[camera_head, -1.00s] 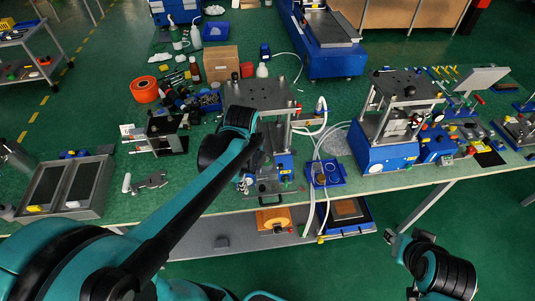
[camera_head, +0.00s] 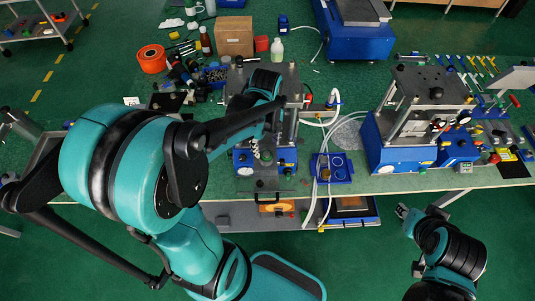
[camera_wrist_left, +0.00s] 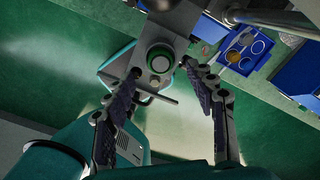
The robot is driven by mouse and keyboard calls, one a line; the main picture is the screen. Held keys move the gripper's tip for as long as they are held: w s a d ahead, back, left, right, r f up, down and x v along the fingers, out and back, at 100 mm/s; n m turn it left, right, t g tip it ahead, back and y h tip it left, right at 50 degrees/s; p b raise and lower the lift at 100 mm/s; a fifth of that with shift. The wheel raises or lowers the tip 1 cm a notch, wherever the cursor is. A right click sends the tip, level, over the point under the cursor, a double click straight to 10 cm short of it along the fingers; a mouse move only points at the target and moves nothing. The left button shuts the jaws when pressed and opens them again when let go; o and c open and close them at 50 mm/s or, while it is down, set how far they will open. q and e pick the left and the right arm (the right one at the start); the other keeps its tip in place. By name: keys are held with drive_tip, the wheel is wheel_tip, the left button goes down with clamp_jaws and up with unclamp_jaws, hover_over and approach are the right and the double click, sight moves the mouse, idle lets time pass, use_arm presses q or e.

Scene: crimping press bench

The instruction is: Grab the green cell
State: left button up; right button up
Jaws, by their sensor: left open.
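The green cell (camera_wrist_left: 160,58) shows in the left wrist view as a short round piece with a green ring and a pale top. It sits on a grey plate at the front of a press. My left gripper (camera_wrist_left: 161,68) is open, with one finger on each side of the cell in this view; I cannot tell whether either touches it. In the head view my left arm reaches over the press (camera_head: 285,140) and hides much of it. My right gripper (camera_head: 405,214) is low at the right, off the bench front, and its jaws are too small to read.
A blue tray (camera_head: 337,174) with round pockets lies right of the press, beside white hoses (camera_head: 318,190). A second blue press (camera_head: 395,150) stands further right.

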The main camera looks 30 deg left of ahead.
sight(267, 154)
use_arm(q)
wheel_tip(267, 154, down, 4)
drive_tip(key=shift+w+f+b, duration=0.1)
drive_tip(key=shift+f+b, duration=0.05)
drive_tip(key=shift+b, duration=0.3)
clamp_jaws()
